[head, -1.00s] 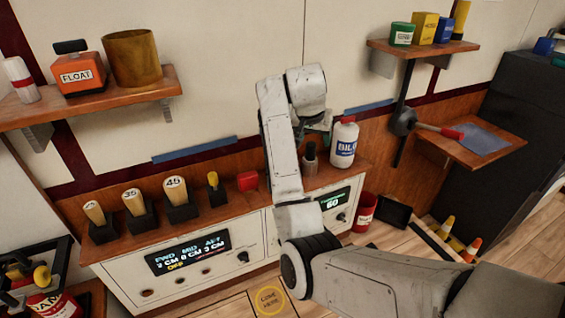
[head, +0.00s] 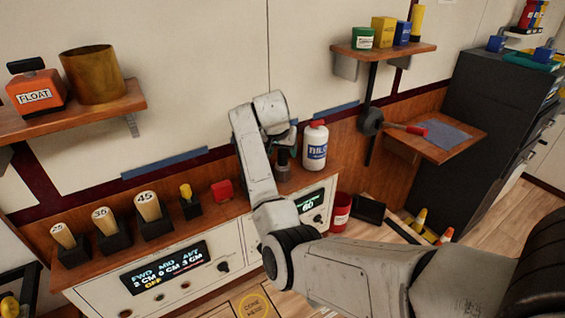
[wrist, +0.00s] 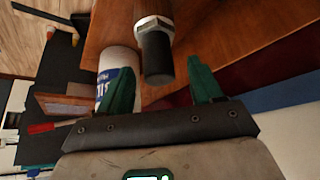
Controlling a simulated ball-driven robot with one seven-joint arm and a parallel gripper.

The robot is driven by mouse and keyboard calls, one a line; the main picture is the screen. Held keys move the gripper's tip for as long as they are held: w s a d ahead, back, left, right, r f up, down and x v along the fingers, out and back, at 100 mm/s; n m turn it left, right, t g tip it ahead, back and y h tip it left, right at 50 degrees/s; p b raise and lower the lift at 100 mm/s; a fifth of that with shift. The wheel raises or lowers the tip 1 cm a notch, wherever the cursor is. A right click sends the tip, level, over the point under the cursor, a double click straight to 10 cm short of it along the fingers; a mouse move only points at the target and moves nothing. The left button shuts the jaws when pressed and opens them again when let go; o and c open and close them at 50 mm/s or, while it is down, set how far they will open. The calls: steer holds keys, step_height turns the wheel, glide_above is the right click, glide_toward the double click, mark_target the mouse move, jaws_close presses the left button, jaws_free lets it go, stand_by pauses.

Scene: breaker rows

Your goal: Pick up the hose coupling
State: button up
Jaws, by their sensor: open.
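The hose coupling (wrist: 155,50), a metal hex collar with a dark cylindrical end, stands on the wooden counter top. In the head view its dark body (head: 283,163) shows partly behind my arm, just left of the white bottle. My gripper (wrist: 161,68) is open, its two green fingers on either side of the coupling's dark end in the wrist view. Nothing is visibly held, and I cannot tell whether a finger touches the coupling. In the head view the gripper is mostly hidden behind my wrist.
The white bottle (head: 315,146) stands close to the right of the coupling. A red block (head: 222,190) and several dark holders with wooden handles (head: 149,212) line the counter (head: 205,208) to the left. A wall shelf (head: 390,50) hangs above right.

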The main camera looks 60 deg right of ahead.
steer(key=shift+d+f, duration=0.3)
steer(key=shift+f, duration=0.2)
jaws_close()
steer(key=shift+r, duration=0.2)
step_height(320, 180, up, 10)
steer(key=shift+f+b, duration=0.1)
steer(key=shift+b, duration=0.2)
steer(key=shift+r+p, duration=2.95)
steer(key=shift+p, duration=0.1)
